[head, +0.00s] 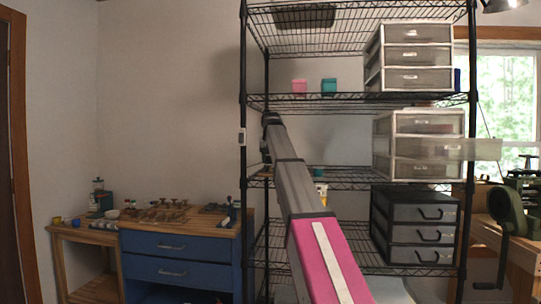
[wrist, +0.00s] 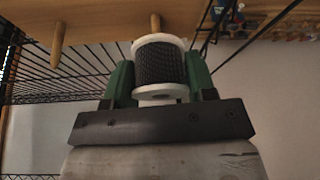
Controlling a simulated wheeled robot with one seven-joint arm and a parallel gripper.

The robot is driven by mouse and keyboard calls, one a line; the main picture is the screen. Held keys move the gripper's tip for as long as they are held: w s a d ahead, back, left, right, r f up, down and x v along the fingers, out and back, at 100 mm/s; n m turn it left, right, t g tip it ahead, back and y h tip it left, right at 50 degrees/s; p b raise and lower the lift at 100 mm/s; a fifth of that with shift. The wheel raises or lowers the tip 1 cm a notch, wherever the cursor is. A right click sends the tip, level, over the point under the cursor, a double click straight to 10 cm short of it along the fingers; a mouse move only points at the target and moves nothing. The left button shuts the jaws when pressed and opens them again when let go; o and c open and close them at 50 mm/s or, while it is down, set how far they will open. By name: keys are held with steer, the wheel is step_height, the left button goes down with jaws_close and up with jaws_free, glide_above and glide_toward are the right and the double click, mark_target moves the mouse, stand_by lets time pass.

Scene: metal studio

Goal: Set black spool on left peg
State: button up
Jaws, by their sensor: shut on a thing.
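In the wrist view, my gripper (wrist: 160,72) has green fingers shut on the sides of the black spool (wrist: 158,64), which has white end flanges. A wooden board (wrist: 95,12) lies beyond it at the top of the picture. One peg (wrist: 57,45) stands out from the board at the left, bare and apart from the spool. Another peg (wrist: 155,23) shows right behind the spool's far flange; I cannot tell whether the spool is around it or only in front of it. In the head view my arm reaches toward the shelf's left post, and spool and pegs cannot be made out.
A black wire shelf (head: 350,103) carries drawer units (head: 415,55) on its right side. A blue drawer bench (head: 180,260) is at the left. Shelf wires run close beside the gripper in the wrist view.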

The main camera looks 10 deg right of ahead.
mark_target(270, 174)
steer(key=shift+f, duration=1.4)
steer(key=shift+f, duration=0.5)
stand_by(0.5)
steer(key=o, duration=0.6)
steer(key=shift+o, duration=0.2)
steer(key=shift+s, duration=0.1)
